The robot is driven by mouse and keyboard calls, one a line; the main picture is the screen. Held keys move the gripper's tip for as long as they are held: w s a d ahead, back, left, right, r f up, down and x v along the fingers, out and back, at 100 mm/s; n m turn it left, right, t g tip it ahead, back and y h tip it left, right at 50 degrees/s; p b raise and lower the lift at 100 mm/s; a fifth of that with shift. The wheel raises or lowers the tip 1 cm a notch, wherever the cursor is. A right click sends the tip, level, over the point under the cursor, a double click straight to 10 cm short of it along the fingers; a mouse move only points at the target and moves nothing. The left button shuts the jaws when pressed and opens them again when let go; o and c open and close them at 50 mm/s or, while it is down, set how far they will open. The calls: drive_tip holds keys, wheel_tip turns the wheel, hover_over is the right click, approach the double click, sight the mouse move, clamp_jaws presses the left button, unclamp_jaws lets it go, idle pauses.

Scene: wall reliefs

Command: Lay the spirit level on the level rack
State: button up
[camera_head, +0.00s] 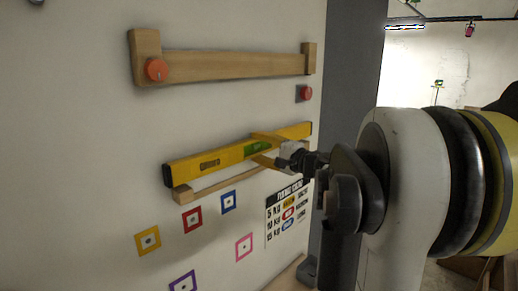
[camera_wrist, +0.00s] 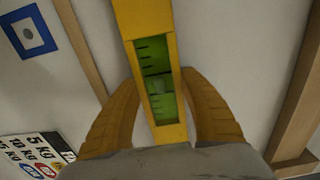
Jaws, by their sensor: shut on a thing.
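The yellow spirit level (camera_head: 212,161) is held in front of the wall, tilted up to the right in the head view. Its green vial window (camera_wrist: 157,85) lies between my fingers in the wrist view. My gripper (camera_head: 260,148) is shut on the level around this window. A thin wooden rail (camera_head: 225,184) with an end block runs just below the level; whether they touch is unclear. A larger wooden rail (camera_head: 235,66) with raised end blocks is higher on the wall. Nothing marks which rail is the level rack.
An orange knob (camera_head: 156,69) is at the upper rail's left end, and a red button (camera_head: 304,93) is under its right end. Coloured square markers (camera_head: 192,219) and a weight sign (camera_head: 288,212) are on the wall below.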

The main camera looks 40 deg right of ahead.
drive_tip(key=shift+f+b, duration=0.75)
drive_tip(key=shift+f, duration=0.15)
idle(1.3)
drive_tip(key=o, duration=1.3)
drive_tip(key=s, duration=1.2)
drive_tip(key=a+f+n+g+y+b, duration=0.3)
drive_tip(key=a+f+n+g+b, duration=0.8)
drive_tip(key=a+f, duration=1.4)
drive_tip(key=s+a+f+n+h+b, duration=0.1)
drive_tip(key=s+a+f+n+b, duration=0.1)
drive_tip(key=f+b, duration=0.3)
drive_tip(key=s+a+f+n+h+b, duration=0.1)
drive_tip(key=s+a+f+b, duration=0.3)
drive_tip(key=f, duration=0.7)
drive_tip(key=s+a+f+n+h+b, duration=0.2)
drive_tip(key=s+f+b, duration=0.3)
drive_tip(key=f+b, duration=0.3)
drive_tip(key=shift+a+n, duration=0.6)
drive_tip(key=shift+a, duration=0.05)
